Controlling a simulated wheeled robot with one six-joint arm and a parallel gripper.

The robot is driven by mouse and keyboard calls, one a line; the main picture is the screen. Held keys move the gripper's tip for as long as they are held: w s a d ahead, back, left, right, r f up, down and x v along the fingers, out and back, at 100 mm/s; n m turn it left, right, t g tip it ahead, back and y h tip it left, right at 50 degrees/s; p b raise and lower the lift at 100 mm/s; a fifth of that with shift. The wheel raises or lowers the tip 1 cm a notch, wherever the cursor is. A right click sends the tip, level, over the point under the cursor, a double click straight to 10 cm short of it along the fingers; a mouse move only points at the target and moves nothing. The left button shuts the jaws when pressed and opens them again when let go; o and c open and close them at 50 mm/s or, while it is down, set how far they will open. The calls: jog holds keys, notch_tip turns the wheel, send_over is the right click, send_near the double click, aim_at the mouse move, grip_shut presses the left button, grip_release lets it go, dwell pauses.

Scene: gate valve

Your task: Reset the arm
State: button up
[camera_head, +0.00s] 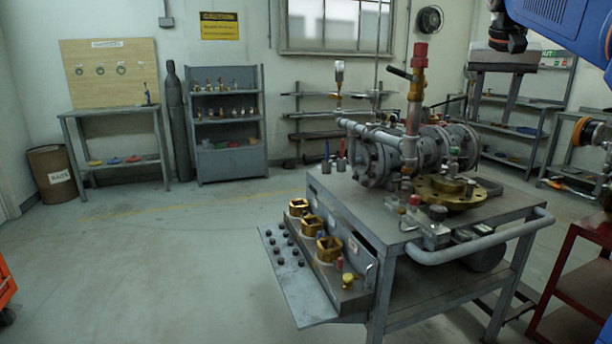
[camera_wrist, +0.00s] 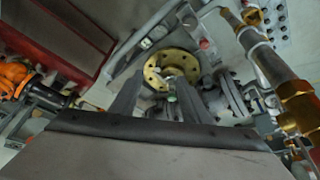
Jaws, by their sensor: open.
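The gate valve assembly (camera_head: 415,150) stands on a grey metal cart (camera_head: 370,205). It has grey flanged pipes, a brass upright stem with a red top (camera_head: 420,55), and a brass flange (camera_head: 450,192) lying on the cart. In the wrist view the brass flange (camera_wrist: 170,68) shows beyond my fingers, with the brass stem (camera_wrist: 295,90) at the right. My gripper (camera_wrist: 157,92) is open, its two grey fingers apart with nothing seen held between them. My blue arm is at the upper right in the head view, above and apart from the cart.
A red cart (camera_head: 575,310) stands at the lower right. Shelves (camera_head: 228,125), a workbench (camera_head: 115,110) and a drum (camera_head: 52,172) line the back.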

jog(key=s+a+f+n, duration=0.2)
jog(key=s+a+f, duration=0.2)
jog(key=s+f, duration=0.6)
jog(key=s+a+f+n+y, duration=0.1)
jog(key=s+a+f, duration=0.4)
jog(key=s+f, duration=0.5)
jog(key=s+a+f+n+t+y, duration=0.1)
jog(key=s+a+f+n, duration=0.2)
jog(key=s+f, duration=0.7)
notch_tip(320, 180, down, 9)
jog(key=shift+s+a+r, duration=0.1)
jog(key=shift+s+a, duration=0.1)
jog(key=shift+a, duration=0.55)
